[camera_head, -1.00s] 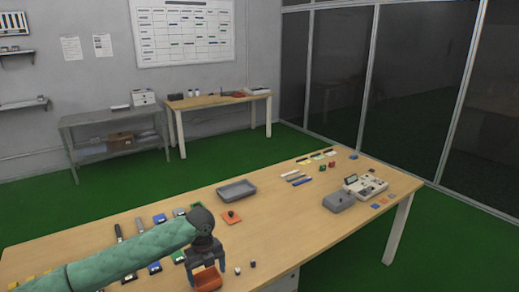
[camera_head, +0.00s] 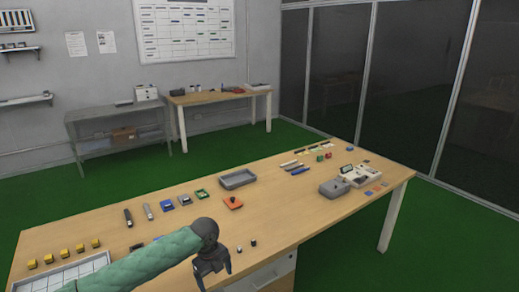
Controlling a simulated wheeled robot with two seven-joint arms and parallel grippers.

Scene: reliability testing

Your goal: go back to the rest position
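My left arm comes in from the bottom left in its green padded sleeve. My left gripper (camera_head: 214,274) points down over the near front edge of the wooden table (camera_head: 290,212). Its two fingers are apart and I see nothing held between them. My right gripper is not in view.
Two small dark-and-white pieces (camera_head: 246,245) are right of the gripper. Yellow blocks (camera_head: 64,252) and a white compartment tray (camera_head: 60,275) are at left. A grey device (camera_head: 334,188) is at right.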

